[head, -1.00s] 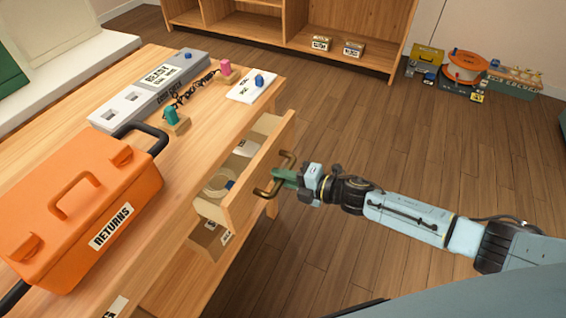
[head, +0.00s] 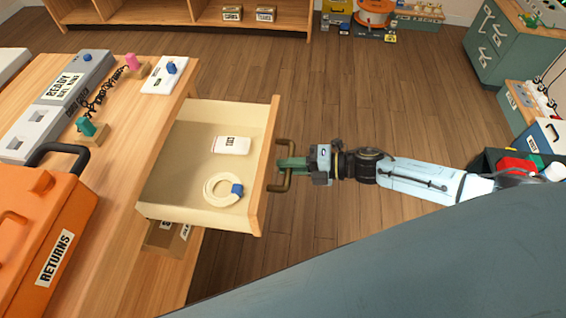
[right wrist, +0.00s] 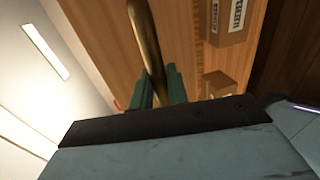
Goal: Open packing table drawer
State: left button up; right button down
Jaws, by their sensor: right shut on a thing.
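The packing table (head: 112,215) stands at the left in the head view. Its drawer (head: 185,145) is pulled well out to the right. Inside lie a white labelled packet (head: 231,145) and a white coil with a blue piece (head: 212,188). The brass handle (head: 286,150) is on the drawer front (head: 262,190). My right gripper (head: 285,163) is shut on the handle. In the right wrist view the brass handle bar (right wrist: 147,40) runs between the green fingers (right wrist: 158,88). My left gripper is not in view.
An orange RETURNS box (head: 75,225), a grey READY panel (head: 65,85) and small pegs stand on the table. Cardboard boxes (head: 165,238) sit below the drawer. A green cabinet (head: 490,45) stands at the far right.

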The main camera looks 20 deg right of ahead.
dwell(0.3)
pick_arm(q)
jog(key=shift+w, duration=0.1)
pick_arm(e)
jog(key=c, duration=1.4)
grip_release()
jog(key=shift+c, duration=0.2)
jog(key=shift+d, duration=0.1)
jog(key=shift+s+d, duration=0.15)
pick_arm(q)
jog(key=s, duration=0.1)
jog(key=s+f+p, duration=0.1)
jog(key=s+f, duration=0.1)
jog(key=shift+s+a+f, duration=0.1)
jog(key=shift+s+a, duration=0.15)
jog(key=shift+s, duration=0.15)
pick_arm(e)
jog(key=v, duration=1.3)
